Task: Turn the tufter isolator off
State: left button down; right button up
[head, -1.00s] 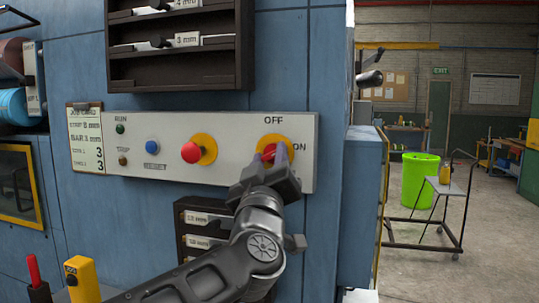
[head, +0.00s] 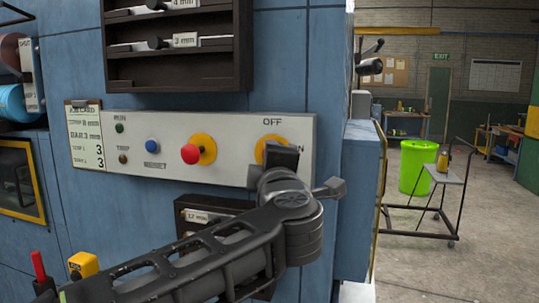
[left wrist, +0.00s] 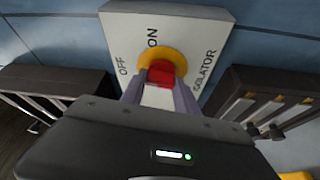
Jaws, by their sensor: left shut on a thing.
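The tufter isolator (head: 261,147) is a yellow round plate with a red handle at the right end of the pale control panel (head: 226,160). OFF is printed above it; the ON label to its right is mostly covered. My left gripper (head: 282,158) is in front of the isolator and hides the red handle in the head view. In the left wrist view the red handle (left wrist: 161,73) sits between the fingers of my left gripper (left wrist: 160,92), which are shut on it. I cannot tell which label the handle points to. My right gripper is not in view.
A red button (head: 190,153) on a yellow plate and a blue button (head: 152,147) are left on the panel. A dark rack (head: 176,77) hangs above; another rack (head: 185,226) is below. Right of the machine are open floor, a green bin (head: 415,168) and a trolley (head: 447,177).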

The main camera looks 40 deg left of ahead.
pick_arm(q)
jog(key=shift+n+g, duration=0.4)
jog(key=shift+n, duration=0.6)
jog(key=c, duration=0.9)
grip_release()
jog(key=b+v, duration=0.1)
jog(key=v, duration=0.6)
jog(key=shift+s+d+r+b, duration=0.15)
jog(key=shift+s+d+b, duration=0.05)
jog(key=shift+s+b, duration=0.15)
